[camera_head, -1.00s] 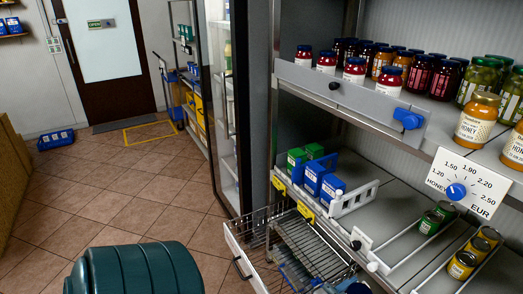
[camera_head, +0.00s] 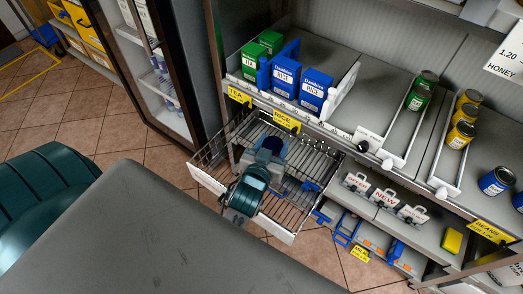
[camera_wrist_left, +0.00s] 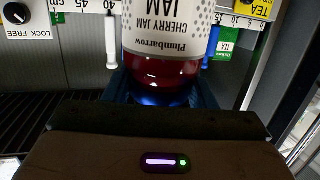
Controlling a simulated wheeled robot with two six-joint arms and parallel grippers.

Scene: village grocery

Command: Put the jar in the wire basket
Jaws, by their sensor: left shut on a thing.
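The wire basket (camera_head: 276,232), with a white front panel, is pulled out below the shelf in the head view. My left gripper (camera_head: 271,150) is over it, near its shelf side. In the left wrist view the jar (camera_wrist_left: 165,45) is a cherry jam jar with a white label and dark red contents. It is between the dark blue fingers of my left gripper (camera_wrist_left: 155,95), which is shut on it. The jar is hidden by the gripper in the head view. I cannot tell whether it touches the basket floor. My right gripper is not in view.
The shelf above the basket holds green tea boxes (camera_head: 262,48), blue rice boxes (camera_head: 286,76) and several cans (camera_head: 465,115). A lower shelf (camera_head: 385,200) with metal clips is right of the basket. A glass-door cabinet (camera_head: 150,70) stands to the left.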

